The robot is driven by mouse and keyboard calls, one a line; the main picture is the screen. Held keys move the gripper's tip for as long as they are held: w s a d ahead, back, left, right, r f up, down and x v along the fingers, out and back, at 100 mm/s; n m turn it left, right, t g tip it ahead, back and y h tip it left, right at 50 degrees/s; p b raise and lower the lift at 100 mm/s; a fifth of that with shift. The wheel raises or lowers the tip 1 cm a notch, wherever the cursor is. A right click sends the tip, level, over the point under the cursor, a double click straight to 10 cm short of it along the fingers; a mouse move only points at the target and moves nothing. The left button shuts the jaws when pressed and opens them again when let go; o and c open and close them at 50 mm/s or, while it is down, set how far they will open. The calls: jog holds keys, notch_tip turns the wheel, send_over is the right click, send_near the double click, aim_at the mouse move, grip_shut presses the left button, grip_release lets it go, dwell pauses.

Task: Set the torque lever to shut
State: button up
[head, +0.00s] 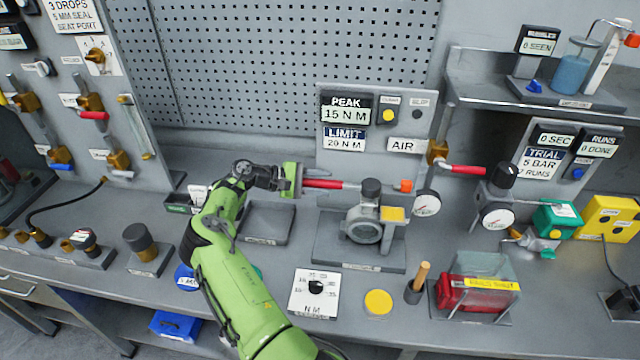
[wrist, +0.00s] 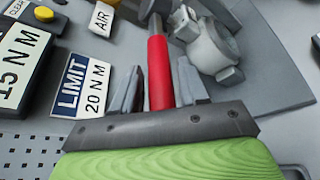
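The torque lever (head: 325,184) has a red grip and points left from the valve actuator (head: 364,222), with an orange tip (head: 404,186) on its far side. My gripper (head: 298,181) is at the free left end of the red grip. In the wrist view the red grip (wrist: 159,72) runs between the two dark fingers of my gripper (wrist: 156,88). Narrow gaps seem to show beside the grip, so the fingers look open around it; contact on the right side is hard to judge. My gripper's body hides the grip's end.
The panel behind reads PEAK 15 N M (head: 345,109) and LIMIT 20 N M (head: 345,139). Another red handle (head: 467,170) is to the right, by a gauge (head: 426,203). A dial card (head: 314,294) and a yellow disc (head: 378,302) lie in front. An empty-looking tray (head: 268,224) sits left.

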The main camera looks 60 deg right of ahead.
jog(key=shift+o, duration=0.4)
jog(key=v, duration=1.5)
jog(key=shift+w+a+b, duration=0.2)
jog(key=shift+w+b, duration=0.1)
jog(key=shift+b, duration=0.05)
jog(key=shift+r, duration=0.15)
